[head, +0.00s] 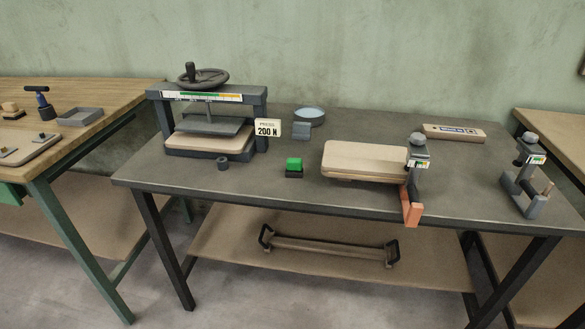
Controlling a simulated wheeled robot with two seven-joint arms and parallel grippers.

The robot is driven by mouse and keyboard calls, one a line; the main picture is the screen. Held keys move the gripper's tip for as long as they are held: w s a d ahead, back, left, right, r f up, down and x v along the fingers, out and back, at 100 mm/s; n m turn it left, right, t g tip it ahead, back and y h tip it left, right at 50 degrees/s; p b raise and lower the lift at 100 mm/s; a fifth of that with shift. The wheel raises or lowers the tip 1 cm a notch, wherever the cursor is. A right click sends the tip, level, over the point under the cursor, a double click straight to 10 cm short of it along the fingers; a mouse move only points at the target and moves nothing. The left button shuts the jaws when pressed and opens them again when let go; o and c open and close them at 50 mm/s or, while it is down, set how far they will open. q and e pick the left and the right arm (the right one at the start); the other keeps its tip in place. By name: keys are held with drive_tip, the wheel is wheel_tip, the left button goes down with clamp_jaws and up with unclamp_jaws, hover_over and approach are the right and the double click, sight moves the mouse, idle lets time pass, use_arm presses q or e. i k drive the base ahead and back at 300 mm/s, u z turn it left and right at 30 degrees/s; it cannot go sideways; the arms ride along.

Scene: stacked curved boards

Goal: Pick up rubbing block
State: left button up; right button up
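No block is labelled as the rubbing block, so I cannot tell for sure which it is. Another is a small grey-blue block (300,131) just in front of a round blue dish (309,115). A small wooden piece (10,107) with a dark base lies on the left bench. Neither of my grippers is in the head view, and nothing is seen held.
The dark table (260,190) carries a press (207,130) with a handwheel, a stacked pale board (363,158) with a clamp (418,152), another clamp (522,185) and a long wooden piece (435,132). A handled bar (328,247) lies on the shelf below.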

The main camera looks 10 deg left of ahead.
sight(294, 169)
drive_tip(key=u, duration=1.75)
drive_tip(key=i, duration=1.25)
drive_tip(key=z, duration=2.75)
